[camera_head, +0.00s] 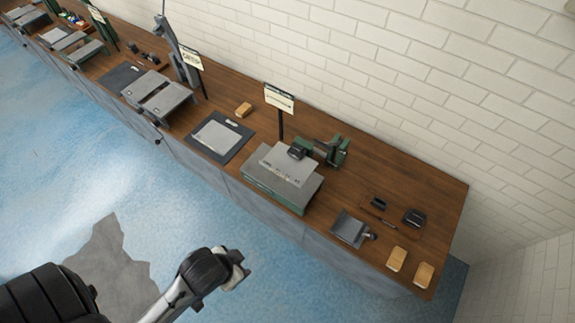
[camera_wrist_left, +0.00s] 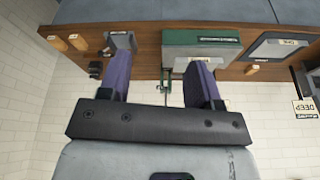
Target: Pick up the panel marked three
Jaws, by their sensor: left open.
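No marking that I can read as three shows in either view. A pale grey panel lies on a dark mat (camera_head: 246,131) on the bench in the head view. A grey panel with small dark lettering (camera_head: 287,164) lies on top of a green-sided press-like block (camera_head: 262,190). The block also shows in the left wrist view (camera_wrist_left: 201,38). A panel with a small label (camera_wrist_left: 289,43) lies to its right there, its text too small to read surely. My left gripper (camera_head: 240,270) is off the bench front, open and empty, its fingers (camera_wrist_left: 160,65) apart. My right gripper is not in view.
The wooden bench (camera_head: 395,180) runs along a white brick wall (camera_head: 430,80). A grey plate (camera_head: 349,229), wooden blocks (camera_head: 397,259) and small dark tools (camera_head: 414,217) lie at its right end. Sign posts (camera_head: 280,99) stand upright.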

